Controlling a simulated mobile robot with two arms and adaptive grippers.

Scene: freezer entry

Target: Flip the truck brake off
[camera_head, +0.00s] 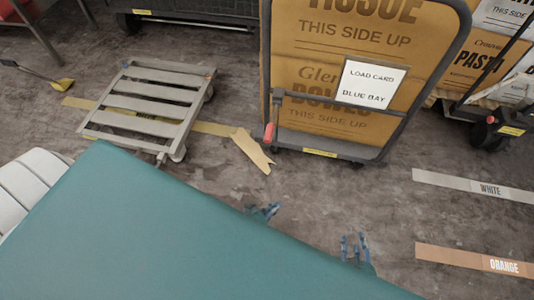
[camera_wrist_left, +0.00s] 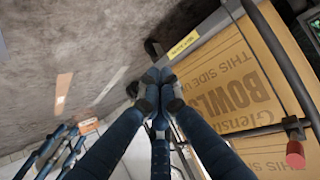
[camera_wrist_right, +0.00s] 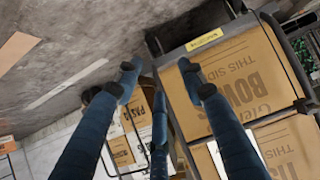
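The truck (camera_head: 373,153) is a dark-framed cart with brown boxes and a "BLUE BAY" load card (camera_head: 367,85). A red-ended lever (camera_head: 269,133), apparently the brake, is at its lower left; its red knob shows at the lower right of the left wrist view (camera_wrist_left: 295,155). My left gripper (camera_head: 266,211) is in front of the truck, below the lever and apart from it. In the left wrist view its fingertips (camera_wrist_left: 159,76) are together, with nothing seen between them. My right gripper (camera_head: 355,248) is further right, open and empty, its fingertips (camera_wrist_right: 160,68) apart.
A teal panel (camera_head: 150,230) fills the lower left, hiding much of both arms. A slatted wooden dolly (camera_head: 148,108) stands left of the truck. Another loaded cart (camera_head: 485,135) is at the right. Floor strips marked WHITE (camera_head: 440,182) and ORANGE (camera_head: 450,256) lie on clear floor.

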